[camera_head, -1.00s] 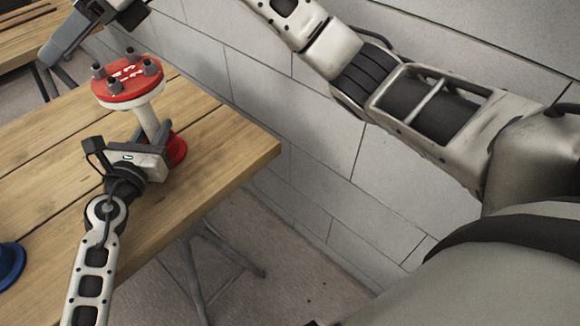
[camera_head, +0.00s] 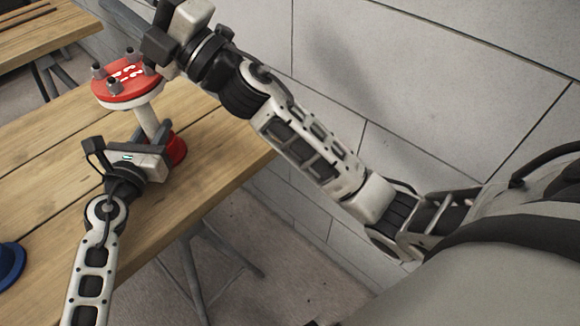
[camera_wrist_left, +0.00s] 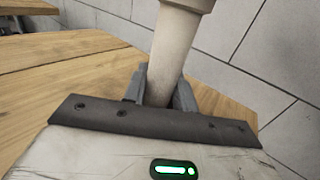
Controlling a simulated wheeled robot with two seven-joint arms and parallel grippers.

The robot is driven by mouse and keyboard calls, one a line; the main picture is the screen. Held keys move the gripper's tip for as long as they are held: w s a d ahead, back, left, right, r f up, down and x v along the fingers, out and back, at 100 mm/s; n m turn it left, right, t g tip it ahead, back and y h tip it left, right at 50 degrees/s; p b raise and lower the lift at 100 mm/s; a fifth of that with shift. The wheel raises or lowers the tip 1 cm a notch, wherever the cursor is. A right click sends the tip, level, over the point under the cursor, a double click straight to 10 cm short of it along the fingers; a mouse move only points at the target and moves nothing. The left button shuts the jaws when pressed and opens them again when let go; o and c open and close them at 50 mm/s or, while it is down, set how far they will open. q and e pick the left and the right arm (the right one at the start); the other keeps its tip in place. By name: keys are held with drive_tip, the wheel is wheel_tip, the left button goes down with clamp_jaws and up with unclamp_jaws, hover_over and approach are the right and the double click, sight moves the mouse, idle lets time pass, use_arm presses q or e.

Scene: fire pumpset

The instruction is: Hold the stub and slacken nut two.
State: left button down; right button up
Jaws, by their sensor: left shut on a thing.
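The stub is a pale upright pipe (camera_head: 149,122) with a red top flange (camera_head: 127,92) bearing white marks and a red foot (camera_head: 178,150). It stands on the wooden table. Several grey nuts (camera_head: 112,83) ring the flange top; I cannot read which is nut two. My left gripper (camera_head: 160,146) is shut around the lower pipe; the left wrist view shows both fingers (camera_wrist_left: 160,88) on either side of the pipe (camera_wrist_left: 172,50). My right gripper (camera_head: 157,48) is over the right rear edge of the flange, hiding part of it. Its jaws are not clear.
The wooden table (camera_head: 50,150) is mostly bare, with a blue round object (camera_head: 10,262) at its left. A grey bar (camera_head: 125,14) shows behind my right gripper. A grey block wall (camera_head: 340,70) stands close behind; a second table (camera_head: 40,35) is at upper left.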

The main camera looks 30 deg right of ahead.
drive_tip(key=s+d+f+m+g+h, duration=0.1)
drive_tip(key=d+f+m+h, duration=0.4)
drive_tip(key=f+m, duration=0.1)
drive_tip(key=s+d+f+m+g+h, duration=0.1)
drive_tip(key=d+f+m+h, duration=0.3)
drive_tip(key=f, duration=0.5)
drive_tip(key=s+d+f+m+g+h, duration=0.1)
drive_tip(key=s+d+f+m+h, duration=0.2)
drive_tip(key=m, duration=0.7)
drive_tip(key=shift+s+d+f+g+h, duration=0.15)
drive_tip(key=shift+d+f+h, duration=0.3)
drive_tip(key=shift+f+h, duration=0.4)
drive_tip(key=shift+d+f+g+h, duration=0.1)
drive_tip(key=shift+d+f+h, duration=0.3)
drive_tip(key=shift+f+h, duration=0.4)
drive_tip(key=shift+s+d+f+g+h, duration=0.15)
drive_tip(key=shift+d+f+h, duration=0.3)
drive_tip(key=shift+f+h, duration=0.4)
drive_tip(key=s+d+f+m+g, duration=0.1)
drive_tip(key=s+f+m+g, duration=0.1)
drive_tip(key=s+f+g, duration=0.2)
drive_tip(key=s+f, duration=0.3)
drive_tip(key=shift+s+f+g, duration=0.2)
drive_tip(key=shift+f+g, duration=0.05)
drive_tip(key=shift+g, duration=0.05)
drive_tip(key=shift+d, duration=0.1)
